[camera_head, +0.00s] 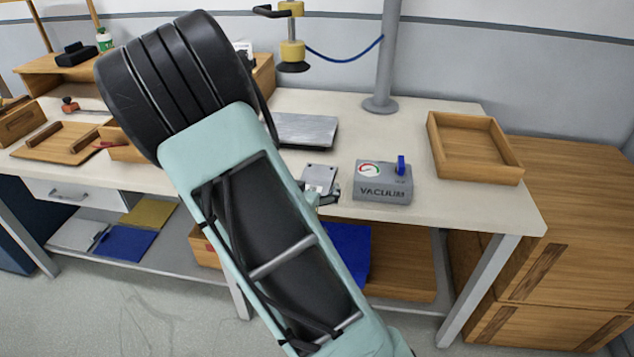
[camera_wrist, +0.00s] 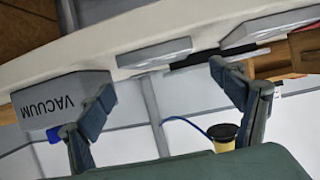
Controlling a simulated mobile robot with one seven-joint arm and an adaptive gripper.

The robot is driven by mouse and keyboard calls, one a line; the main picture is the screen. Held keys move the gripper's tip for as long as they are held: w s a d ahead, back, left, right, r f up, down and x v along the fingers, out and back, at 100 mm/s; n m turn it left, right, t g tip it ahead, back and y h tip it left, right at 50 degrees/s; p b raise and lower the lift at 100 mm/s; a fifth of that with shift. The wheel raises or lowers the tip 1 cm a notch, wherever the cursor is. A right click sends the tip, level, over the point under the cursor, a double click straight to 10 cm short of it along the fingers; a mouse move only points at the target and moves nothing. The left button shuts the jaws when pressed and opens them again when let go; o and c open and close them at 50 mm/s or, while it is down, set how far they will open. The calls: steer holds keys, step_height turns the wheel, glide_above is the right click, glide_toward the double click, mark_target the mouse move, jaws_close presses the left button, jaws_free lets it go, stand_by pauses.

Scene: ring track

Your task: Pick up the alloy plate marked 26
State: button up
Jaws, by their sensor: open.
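Two grey metal plates lie on the bench, and I can read no 26 on either. The smaller plate (camera_head: 319,178) is left of the vacuum box and partly hidden by my arm; it also shows in the wrist view (camera_wrist: 155,53). The larger plate (camera_head: 304,130) lies farther back, partly behind my arm, and appears at the upper right of the wrist view (camera_wrist: 268,27). My gripper (camera_wrist: 162,82) is open and empty, its fingers spread apart, with the smaller plate beyond the gap. In the head view my arm hides most of the gripper.
A grey vacuum box (camera_head: 383,182) stands right of the smaller plate. A yellow-and-black suction lifter (camera_head: 292,52) hangs above the bench on a blue hose near a grey post (camera_head: 386,60). An empty wooden tray (camera_head: 473,175) is at the right. Bench (camera_head: 440,205) is bare in front of it.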

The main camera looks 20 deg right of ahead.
mark_target(317, 178)
steer(key=x, duration=0.5)
steer(key=shift+f+b, duration=0.3)
steer(key=shift+b, duration=0.05)
steer(key=shift+r, duration=0.1)
steer(key=c, duration=1.7)
